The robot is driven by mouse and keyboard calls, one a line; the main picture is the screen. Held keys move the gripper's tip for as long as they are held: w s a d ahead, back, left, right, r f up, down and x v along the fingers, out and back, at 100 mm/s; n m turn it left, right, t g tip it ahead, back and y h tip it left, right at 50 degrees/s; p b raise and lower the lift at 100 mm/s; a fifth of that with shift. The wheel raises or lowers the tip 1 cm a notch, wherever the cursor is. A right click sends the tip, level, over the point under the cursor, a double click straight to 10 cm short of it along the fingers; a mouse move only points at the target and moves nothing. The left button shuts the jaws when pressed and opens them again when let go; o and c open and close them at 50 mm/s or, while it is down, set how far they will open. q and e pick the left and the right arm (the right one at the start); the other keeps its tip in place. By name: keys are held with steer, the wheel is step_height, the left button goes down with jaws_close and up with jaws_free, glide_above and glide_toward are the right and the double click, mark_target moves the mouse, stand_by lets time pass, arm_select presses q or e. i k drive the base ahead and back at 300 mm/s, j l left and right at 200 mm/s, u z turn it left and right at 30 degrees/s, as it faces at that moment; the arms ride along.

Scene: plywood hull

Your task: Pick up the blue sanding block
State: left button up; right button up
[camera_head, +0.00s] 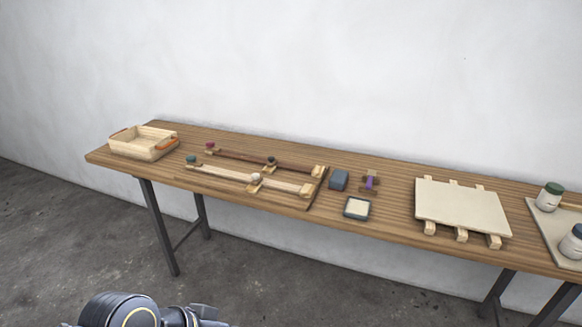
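The blue sanding block (339,180) is a small blue-grey block lying on the wooden workbench (390,230), a little right of the picture's middle. It stands free, with nothing on top of it. Neither gripper can be made out in the head view. Only a dark part of one of my arms shows at the bottom left edge, well in front of and below the bench, far from the block.
Left of the block is a board (222,183) with clamps and wooden strips. A small purple-and-wood item (371,182) and a shallow square tray (346,213) are close by. A pale panel (485,207), jars (550,197) and a wooden crate (124,146) stand farther off.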

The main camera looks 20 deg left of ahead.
mark_target(338, 180)
steer(key=i+j+z, duration=0.15)
steer(key=i, duration=0.4)
steer(key=i+j+z, duration=0.15)
steer(key=i, duration=0.35)
steer(key=i+j+z, duration=0.15)
steer(key=i, duration=0.4)
